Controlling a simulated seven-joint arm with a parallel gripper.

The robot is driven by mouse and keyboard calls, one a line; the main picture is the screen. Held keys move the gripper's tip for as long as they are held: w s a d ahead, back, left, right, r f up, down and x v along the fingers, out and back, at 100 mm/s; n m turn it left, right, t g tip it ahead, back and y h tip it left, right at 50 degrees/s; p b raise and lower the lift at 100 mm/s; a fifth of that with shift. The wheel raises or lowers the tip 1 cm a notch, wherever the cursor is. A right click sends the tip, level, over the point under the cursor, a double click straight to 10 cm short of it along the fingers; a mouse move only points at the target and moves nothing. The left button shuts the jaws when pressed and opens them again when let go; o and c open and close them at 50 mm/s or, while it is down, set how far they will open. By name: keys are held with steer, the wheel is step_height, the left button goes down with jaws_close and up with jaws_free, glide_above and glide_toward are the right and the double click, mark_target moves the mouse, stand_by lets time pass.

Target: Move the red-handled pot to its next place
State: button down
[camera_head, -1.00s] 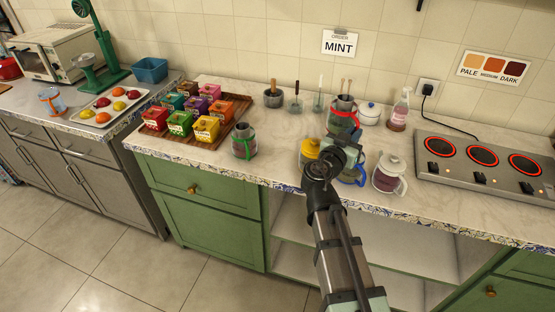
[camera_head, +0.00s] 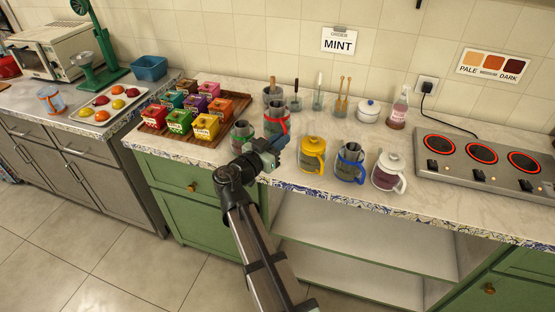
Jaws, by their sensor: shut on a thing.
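The red-handled pot (camera_head: 276,112) is a dark glass pot with a grey top and a red band and handle. It stands out upright at the centre of the counter, between the tea boxes and the yellow-handled pot. My gripper (camera_head: 281,139) is shut on it from the front, at its handle side; the fingers and the pot's lower part are partly hidden. I cannot tell whether its base touches the counter.
A green-handled pot (camera_head: 241,134) is close on the left, partly behind my arm. A yellow pot (camera_head: 312,153), a blue-handled pot (camera_head: 349,162) and a white-lidded pot (camera_head: 386,172) stand to the right. A tray of tea boxes (camera_head: 232,118) is left; a three-ring hob (camera_head: 476,176) is right.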

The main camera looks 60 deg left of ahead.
steer(key=shift+f, duration=4.75)
steer(key=c, duration=1.2)
jaws_free()
steer(key=shift+f, duration=0.1)
steer(key=shift+s, duration=0.1)
steer(key=v, duration=1.2)
